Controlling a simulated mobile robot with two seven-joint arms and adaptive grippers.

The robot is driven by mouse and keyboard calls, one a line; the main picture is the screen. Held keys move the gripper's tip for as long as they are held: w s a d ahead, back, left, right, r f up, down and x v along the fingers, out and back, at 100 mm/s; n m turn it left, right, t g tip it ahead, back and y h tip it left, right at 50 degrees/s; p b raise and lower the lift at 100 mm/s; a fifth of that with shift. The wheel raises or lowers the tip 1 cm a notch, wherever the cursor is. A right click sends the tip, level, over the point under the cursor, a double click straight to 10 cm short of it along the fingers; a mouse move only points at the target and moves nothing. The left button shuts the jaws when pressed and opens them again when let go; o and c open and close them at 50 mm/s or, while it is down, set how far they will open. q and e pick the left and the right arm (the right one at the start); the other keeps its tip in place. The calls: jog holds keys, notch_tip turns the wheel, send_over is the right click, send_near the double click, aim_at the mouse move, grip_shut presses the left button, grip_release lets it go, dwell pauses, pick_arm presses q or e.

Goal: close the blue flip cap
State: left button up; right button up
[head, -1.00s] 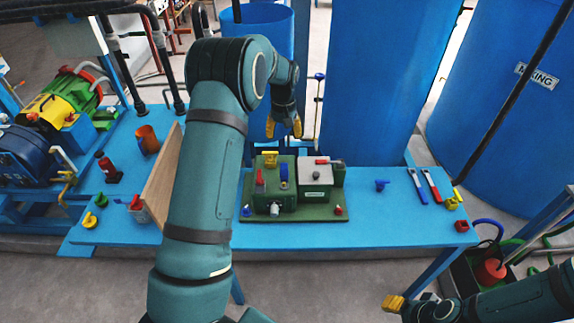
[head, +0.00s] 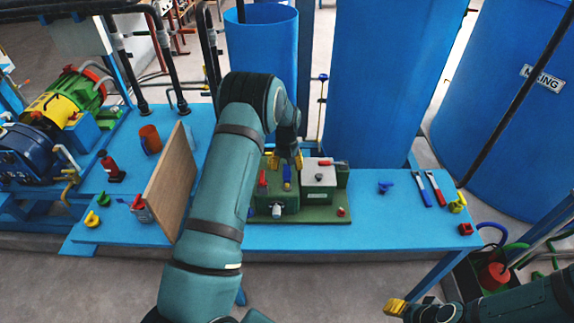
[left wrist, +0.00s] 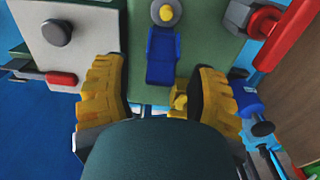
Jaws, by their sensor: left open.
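The blue flip cap (head: 287,174) is on top of the green box unit (head: 276,209) on the blue table. It also shows in the left wrist view (left wrist: 162,58), lying between my fingertips, with a yellow round part (left wrist: 164,13) near its far end. I cannot tell its exact angle. My left gripper (head: 286,161) is open and empty, above the box, with one yellow finger on each side of the cap and no clear contact. My right gripper (head: 396,305) is low at the lower right, away from the unit; its jaws are unclear.
A red lever (head: 262,179) stands beside the cap. A pale panel (head: 318,172) with a dark knob and a red-handled lever lies to its right. A wooden board (head: 170,182) stands left of my arm. The table between the unit and the tools is mostly clear.

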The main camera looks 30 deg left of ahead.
pick_arm(q)
grip_shut()
